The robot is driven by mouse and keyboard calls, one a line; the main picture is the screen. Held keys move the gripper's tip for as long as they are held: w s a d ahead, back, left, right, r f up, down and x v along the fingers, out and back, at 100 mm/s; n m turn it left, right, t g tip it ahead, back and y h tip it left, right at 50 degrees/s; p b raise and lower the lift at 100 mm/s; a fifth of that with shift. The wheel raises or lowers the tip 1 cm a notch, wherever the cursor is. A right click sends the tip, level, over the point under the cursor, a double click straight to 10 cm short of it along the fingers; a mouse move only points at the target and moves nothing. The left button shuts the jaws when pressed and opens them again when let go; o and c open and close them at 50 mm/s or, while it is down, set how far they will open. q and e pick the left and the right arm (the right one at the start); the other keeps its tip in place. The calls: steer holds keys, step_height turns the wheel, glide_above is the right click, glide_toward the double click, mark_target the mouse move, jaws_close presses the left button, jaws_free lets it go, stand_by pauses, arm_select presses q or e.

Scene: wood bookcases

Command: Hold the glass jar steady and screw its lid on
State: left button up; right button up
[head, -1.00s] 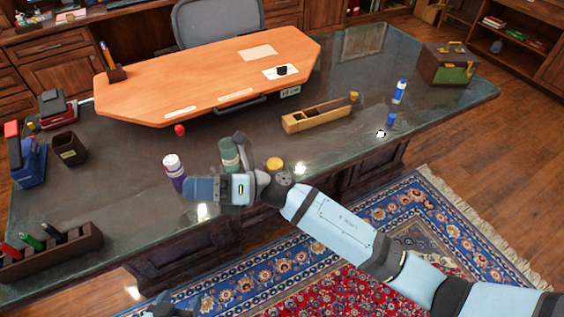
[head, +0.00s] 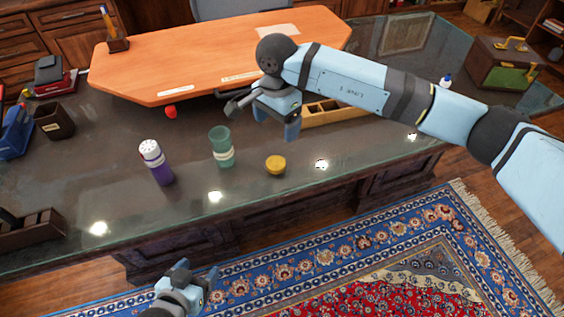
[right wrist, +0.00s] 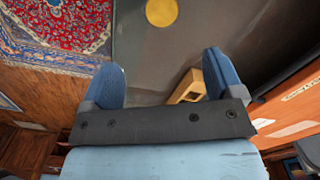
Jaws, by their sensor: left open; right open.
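The green glass jar (head: 221,147) stands upright near the desk's front edge in the head view, with a pale band low on it. The round yellow lid (head: 275,165) lies on the desk to its right, apart from it. It also shows at the top of the right wrist view (right wrist: 161,12). My right gripper (head: 277,122) is open and empty, raised above the desk and behind the lid in the picture. In the right wrist view its two blue fingers (right wrist: 163,68) are spread with nothing between them. My left gripper (head: 197,273) is open and empty, low in front of the desk.
A purple bottle with a white top (head: 155,162) stands left of the jar. A wooden box (head: 335,112) lies behind my right gripper, partly hidden by my arm. A red object (head: 171,112) sits by the orange desktop (head: 210,55). The glass right of the lid is clear.

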steer(key=shift+w+d, duration=0.1)
glide_above(276, 162)
steer(key=f, duration=0.8)
steer(key=shift+d+f, duration=0.25)
steer(key=f, duration=0.5)
steer(key=shift+a+f+b, duration=0.15)
steer(key=shift+a+b, duration=0.1)
steer(key=shift+b, duration=0.1)
